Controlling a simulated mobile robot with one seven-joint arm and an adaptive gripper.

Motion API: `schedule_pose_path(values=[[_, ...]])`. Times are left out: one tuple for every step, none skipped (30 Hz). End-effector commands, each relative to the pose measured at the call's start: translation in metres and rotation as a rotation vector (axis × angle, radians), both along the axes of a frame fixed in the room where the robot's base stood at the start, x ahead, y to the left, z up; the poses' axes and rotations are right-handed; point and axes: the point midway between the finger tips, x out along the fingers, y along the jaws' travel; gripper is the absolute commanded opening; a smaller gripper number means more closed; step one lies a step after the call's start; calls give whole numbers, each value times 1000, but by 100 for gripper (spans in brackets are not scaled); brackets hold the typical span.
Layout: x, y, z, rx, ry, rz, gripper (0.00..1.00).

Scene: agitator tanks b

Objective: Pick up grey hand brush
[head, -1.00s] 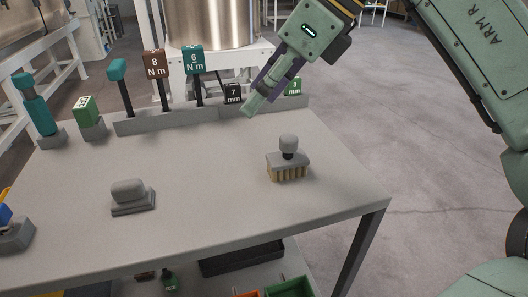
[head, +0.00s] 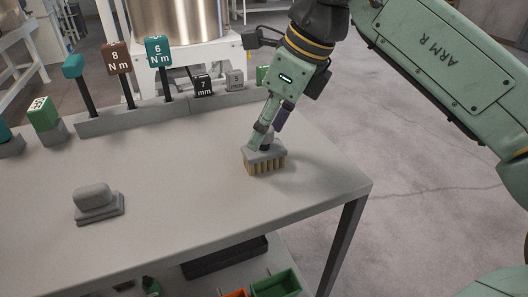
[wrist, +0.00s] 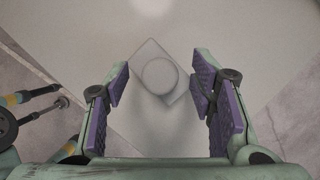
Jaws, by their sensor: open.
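The grey hand brush (head: 264,160) stands upright on the table near its right edge, with tan bristles down on the tabletop. My gripper (head: 267,135) is at the brush's knob handle and hides much of it in the head view. In the wrist view, the brush's round knob (wrist: 159,75) and square block lie ahead, between the two purple-padded fingers. My gripper there (wrist: 162,88) is open, with clear gaps between each finger pad and the knob. I cannot tell how far the fingertips have come down around the knob.
The grey table (head: 190,190) is clear around the brush. A grey block-shaped tool (head: 97,200) stands at the left. A rack (head: 140,117) with torque drivers and labelled blocks lines the back edge. Green and orange bins (head: 277,284) sit below the table.

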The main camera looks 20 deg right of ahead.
Motion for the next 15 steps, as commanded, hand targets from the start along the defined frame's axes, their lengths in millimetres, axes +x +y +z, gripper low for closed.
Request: schedule_pose_path(values=[[1,1,-6,0,0,-1,51],[2,2,-8,0,-1,-1,51],[3,3,-10,0,-1,0,51],[3,3,-11,0,-1,0,51],[3,3,-11,0,-1,0,51],[3,3,-11,0,-1,0,51],[3,3,-11,0,-1,0,51],[3,3,-11,0,-1,0,51],[3,3,-11,0,-1,0,51],[3,3,-11,0,-1,0,51],[3,3,-11,0,-1,0,50],[3,3,-11,0,-1,0,47],[3,3,-11,0,-1,0,45],[3,3,-11,0,-1,0,43],[3,3,-11,0,-1,0,41]])
